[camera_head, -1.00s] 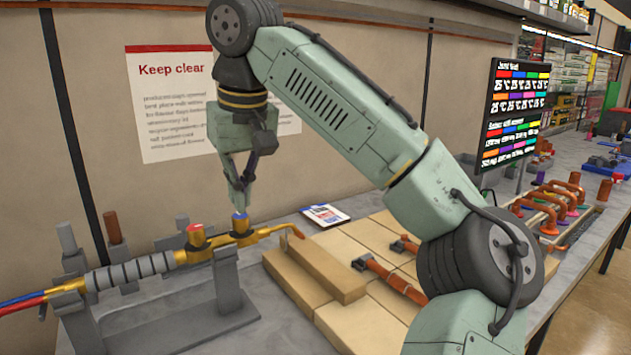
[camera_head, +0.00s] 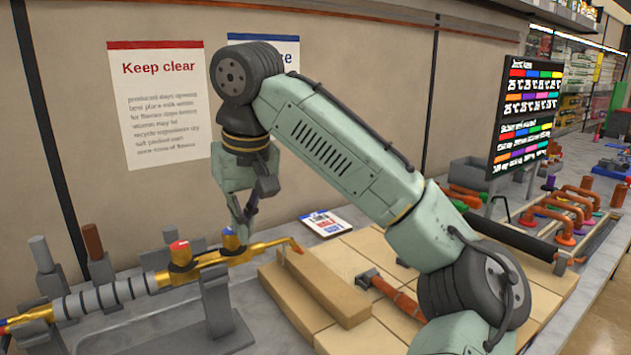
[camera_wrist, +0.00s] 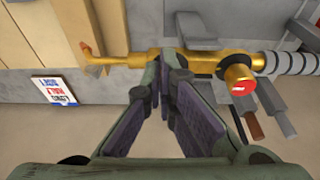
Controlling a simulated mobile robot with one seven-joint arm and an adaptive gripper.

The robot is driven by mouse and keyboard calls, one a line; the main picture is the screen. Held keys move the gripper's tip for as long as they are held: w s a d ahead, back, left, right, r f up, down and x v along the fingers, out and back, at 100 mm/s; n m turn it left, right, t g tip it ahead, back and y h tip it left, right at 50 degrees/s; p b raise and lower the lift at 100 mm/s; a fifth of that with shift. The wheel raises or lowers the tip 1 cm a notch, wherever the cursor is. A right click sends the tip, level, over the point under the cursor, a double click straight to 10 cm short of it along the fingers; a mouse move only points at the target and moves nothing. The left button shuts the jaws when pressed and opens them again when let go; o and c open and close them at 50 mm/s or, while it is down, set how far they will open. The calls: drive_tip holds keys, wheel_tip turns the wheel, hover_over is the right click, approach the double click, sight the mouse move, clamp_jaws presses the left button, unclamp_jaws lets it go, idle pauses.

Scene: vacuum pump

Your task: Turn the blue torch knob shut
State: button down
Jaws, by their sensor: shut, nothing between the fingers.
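The brass torch (camera_head: 215,258) lies level in a grey stand, its bent tip to the right. Its blue knob (camera_head: 229,240) stands up on the torch body, and a red knob (camera_head: 181,254) stands to its left. My gripper (camera_head: 244,238) points down at the blue knob, fingers together and empty. The fingertips are at knob height, at its right side and partly in front of it; I cannot tell if they touch. In the wrist view the closed fingers (camera_wrist: 171,58) lie over the torch and hide the blue knob; the red knob (camera_wrist: 239,86) is clear.
The grey stand (camera_head: 218,310) carries the torch. Tan bricks (camera_head: 320,285) and a copper pipe piece (camera_head: 392,293) lie to the right. A small printed card (camera_head: 326,222) lies behind. The wall with the "Keep clear" sign (camera_head: 157,105) rises close behind my arm.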

drive_tip(key=shift+f, duration=0.45)
drive_tip(key=shift+f, duration=0.1)
idle(0.4)
drive_tip(key=shift+s+a+p, duration=0.15)
drive_tip(key=shift+s+p, duration=0.05)
drive_tip(key=shift+p, duration=0.2)
drive_tip(key=shift+s+a, duration=0.3)
drive_tip(key=shift+a, duration=0.2)
drive_tip(key=shift+s+a, duration=0.25)
drive_tip(key=shift+a, duration=0.25)
idle(0.3)
